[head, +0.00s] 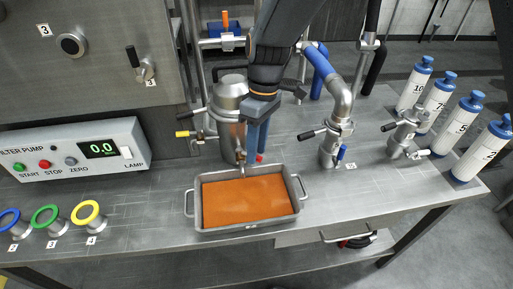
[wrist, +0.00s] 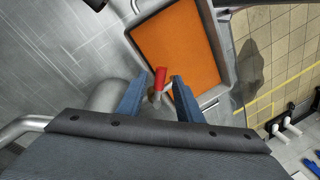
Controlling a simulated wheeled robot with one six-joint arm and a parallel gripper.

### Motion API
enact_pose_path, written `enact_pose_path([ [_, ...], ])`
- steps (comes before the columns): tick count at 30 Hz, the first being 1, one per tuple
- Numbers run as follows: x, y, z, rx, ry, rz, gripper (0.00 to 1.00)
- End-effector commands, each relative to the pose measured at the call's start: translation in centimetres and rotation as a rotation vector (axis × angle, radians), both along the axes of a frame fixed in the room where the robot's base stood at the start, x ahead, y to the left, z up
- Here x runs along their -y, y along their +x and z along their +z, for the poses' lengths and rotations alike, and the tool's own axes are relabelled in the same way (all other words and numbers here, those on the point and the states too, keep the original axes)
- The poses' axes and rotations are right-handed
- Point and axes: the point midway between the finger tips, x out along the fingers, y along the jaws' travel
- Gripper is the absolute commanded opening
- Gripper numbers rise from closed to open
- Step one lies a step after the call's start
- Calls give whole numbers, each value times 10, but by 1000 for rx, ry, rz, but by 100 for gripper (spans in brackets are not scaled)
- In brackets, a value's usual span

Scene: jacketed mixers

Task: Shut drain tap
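The drain tap (head: 240,157) is a small brass and steel fitting low on the front of the steel vessel (head: 230,92). Its spout is over the near tray. Its red handle (wrist: 160,78) shows in the wrist view between and just beyond my fingertips; in the head view only a bit of red (head: 260,158) shows beside my fingers. My gripper (head: 260,150) points down by the tap, blue fingers apart. In the wrist view my gripper (wrist: 160,80) is open, with a gap visible on each side of the handle. Contact is not visible.
A steel tray (head: 190,192) of orange liquid sits below the tap. A yellow-handled valve (head: 184,134) is left of the vessel. A pipe valve with a blue handle (head: 341,153) stands right, with white bottles (head: 415,83) beyond. A pump box (head: 75,150) is at left.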

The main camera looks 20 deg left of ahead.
Motion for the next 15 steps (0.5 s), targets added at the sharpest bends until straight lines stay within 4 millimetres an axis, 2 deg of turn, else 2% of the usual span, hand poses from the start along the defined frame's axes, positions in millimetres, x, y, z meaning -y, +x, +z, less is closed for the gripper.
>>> enact_pose_path([
  [9,0,10,47,3,3,0,32],
  [15,1,14,68,1,1,2,32],
])
